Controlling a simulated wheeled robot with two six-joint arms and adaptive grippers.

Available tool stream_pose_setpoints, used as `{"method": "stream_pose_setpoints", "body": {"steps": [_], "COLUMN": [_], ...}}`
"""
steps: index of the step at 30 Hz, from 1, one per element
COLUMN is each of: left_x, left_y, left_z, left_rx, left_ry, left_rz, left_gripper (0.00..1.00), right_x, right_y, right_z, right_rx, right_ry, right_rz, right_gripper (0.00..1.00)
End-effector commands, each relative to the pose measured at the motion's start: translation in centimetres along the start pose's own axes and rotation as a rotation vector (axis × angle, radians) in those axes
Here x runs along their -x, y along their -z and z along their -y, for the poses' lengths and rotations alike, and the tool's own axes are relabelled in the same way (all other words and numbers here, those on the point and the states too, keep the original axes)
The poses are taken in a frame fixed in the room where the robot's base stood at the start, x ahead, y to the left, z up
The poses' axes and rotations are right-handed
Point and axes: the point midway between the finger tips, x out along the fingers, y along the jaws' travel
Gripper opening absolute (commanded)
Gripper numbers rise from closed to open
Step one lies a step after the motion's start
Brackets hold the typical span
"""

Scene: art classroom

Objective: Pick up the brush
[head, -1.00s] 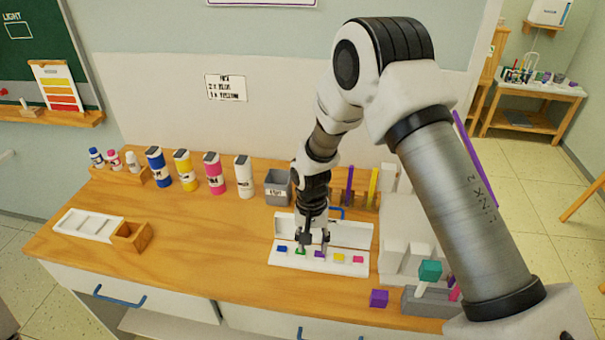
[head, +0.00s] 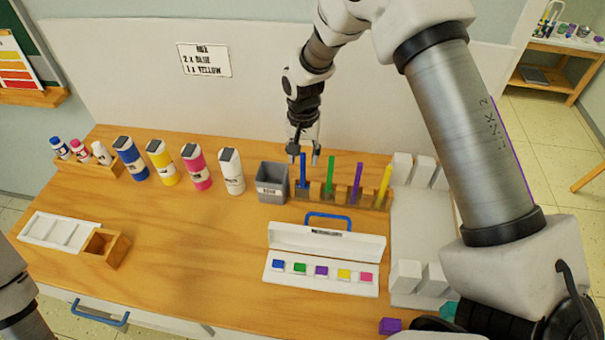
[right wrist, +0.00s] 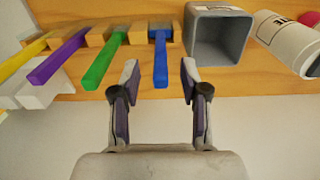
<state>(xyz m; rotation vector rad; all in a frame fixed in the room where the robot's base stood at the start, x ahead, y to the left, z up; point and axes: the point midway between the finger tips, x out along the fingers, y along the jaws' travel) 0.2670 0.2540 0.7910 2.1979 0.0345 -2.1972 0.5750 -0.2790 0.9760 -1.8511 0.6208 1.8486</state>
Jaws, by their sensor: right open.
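Several upright coloured sticks, which look like brush handles, stand in a wooden rack (head: 340,199) at the back of the desk. They are blue (head: 303,170), green (head: 330,174), purple (head: 356,182) and yellow (head: 384,186); any bristle ends are hidden. My right gripper (head: 304,155) is open and empty, over the blue stick at the rack's left end. In the right wrist view the blue stick (right wrist: 160,62) lies between the open fingertips (right wrist: 160,76), with clear gaps on both sides. My left gripper is out of view.
A grey cup (head: 272,183) stands close left of the rack, beside a white bottle (head: 231,172). An open paint box (head: 325,241) with a blue handle lies in front. White holders (head: 421,225) stand right.

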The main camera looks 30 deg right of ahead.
Motion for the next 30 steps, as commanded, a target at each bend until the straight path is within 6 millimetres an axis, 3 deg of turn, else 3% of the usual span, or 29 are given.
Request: {"method": "stream_pose_setpoints", "body": {"steps": [4, 7, 14, 15, 18, 19, 30], "left_x": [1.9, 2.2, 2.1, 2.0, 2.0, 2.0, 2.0], "left_y": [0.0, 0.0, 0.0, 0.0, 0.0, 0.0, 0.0], "left_z": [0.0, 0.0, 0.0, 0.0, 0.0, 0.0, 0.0], "left_rx": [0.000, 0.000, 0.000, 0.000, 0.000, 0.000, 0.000], "left_ry": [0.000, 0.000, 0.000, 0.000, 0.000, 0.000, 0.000], "left_rz": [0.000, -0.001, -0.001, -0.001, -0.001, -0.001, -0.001], "left_gripper": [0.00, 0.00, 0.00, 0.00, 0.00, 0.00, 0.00], "right_x": [-2.1, -4.0, -4.8, -4.8, -4.8, -4.8, -4.7], "right_y": [-0.2, -0.2, -0.1, -0.1, -0.1, -0.1, -0.1], "right_z": [0.0, 0.1, 0.1, 0.1, 0.1, 0.1, 0.1], "right_rx": [0.001, 0.001, 0.001, 0.001, 0.001, 0.001, 0.001], "right_ry": [-0.003, -0.002, 0.000, 0.000, 0.000, 0.000, 0.001], "right_rz": [0.004, 0.002, -0.001, -0.001, 0.000, 0.000, -0.001], "right_gripper": [0.45, 0.45, 0.45, 0.41, 0.06, 0.00, 0.00]}}
